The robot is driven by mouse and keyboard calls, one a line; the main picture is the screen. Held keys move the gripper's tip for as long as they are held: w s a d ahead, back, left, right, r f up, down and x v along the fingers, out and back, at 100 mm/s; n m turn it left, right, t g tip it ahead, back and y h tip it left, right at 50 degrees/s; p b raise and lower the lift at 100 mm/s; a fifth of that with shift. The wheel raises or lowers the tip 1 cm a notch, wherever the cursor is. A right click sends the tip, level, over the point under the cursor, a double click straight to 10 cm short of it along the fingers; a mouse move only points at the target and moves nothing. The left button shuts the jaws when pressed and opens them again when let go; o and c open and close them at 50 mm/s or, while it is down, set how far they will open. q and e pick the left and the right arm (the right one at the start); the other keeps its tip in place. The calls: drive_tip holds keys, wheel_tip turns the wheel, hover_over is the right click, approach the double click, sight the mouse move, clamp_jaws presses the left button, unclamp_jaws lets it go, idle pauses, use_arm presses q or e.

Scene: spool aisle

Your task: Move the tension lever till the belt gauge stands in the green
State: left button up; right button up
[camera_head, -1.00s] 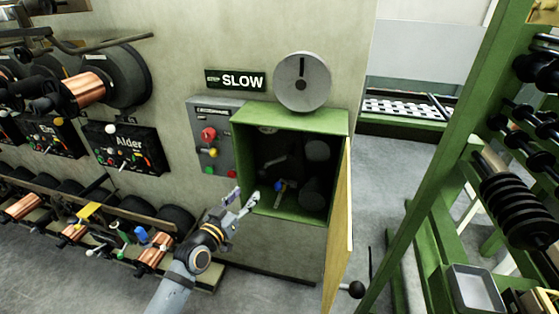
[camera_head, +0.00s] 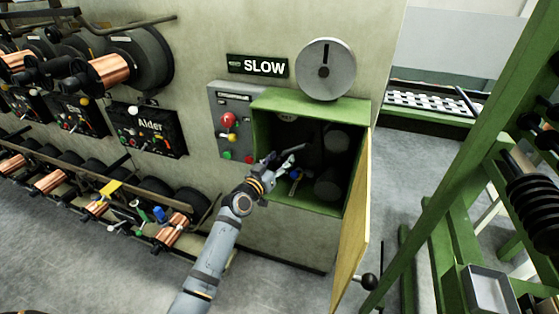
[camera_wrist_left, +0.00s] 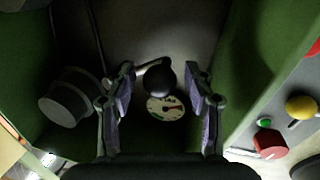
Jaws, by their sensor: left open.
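The open green cabinet (camera_head: 312,104) stands against the wall, its inside in shadow. My left gripper (camera_head: 287,160) is at its opening, at the left side, jaws open. In the left wrist view a dark round knob (camera_wrist_left: 160,79) on a thin rod, seemingly the tension lever, lies between the spread fingers of my gripper (camera_wrist_left: 161,96), with no clear contact. The pale belt gauge (camera_wrist_left: 166,109) shows just below the knob there; its needle is too small to read surely. A blue part (camera_head: 294,174) shows beside the gripper in the head view. My right gripper is out of view.
The yellow cabinet door (camera_head: 352,232) stands open at the right. A grey control box (camera_head: 243,105) with red, yellow and green controls is left of the cabinet. Copper spools (camera_head: 108,70) line the left wall. A green rack (camera_head: 440,180) stands right.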

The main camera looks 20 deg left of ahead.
use_arm(q)
drive_tip(key=shift+c, duration=0.2)
clamp_jaws()
idle(0.3)
drive_tip(key=r+m, duration=0.1)
drive_tip(key=m, duration=0.1)
drive_tip(key=a+r+m+p, duration=0.1)
drive_tip(key=r+m, duration=0.1)
drive_tip(key=shift+a+r+g, duration=0.1)
drive_tip(key=shift+g, duration=0.3)
drive_tip(key=shift+r+m+g+y+p, duration=0.35)
drive_tip(key=shift+r+m+p, duration=0.35)
drive_tip(key=shift+r+m, duration=0.8)
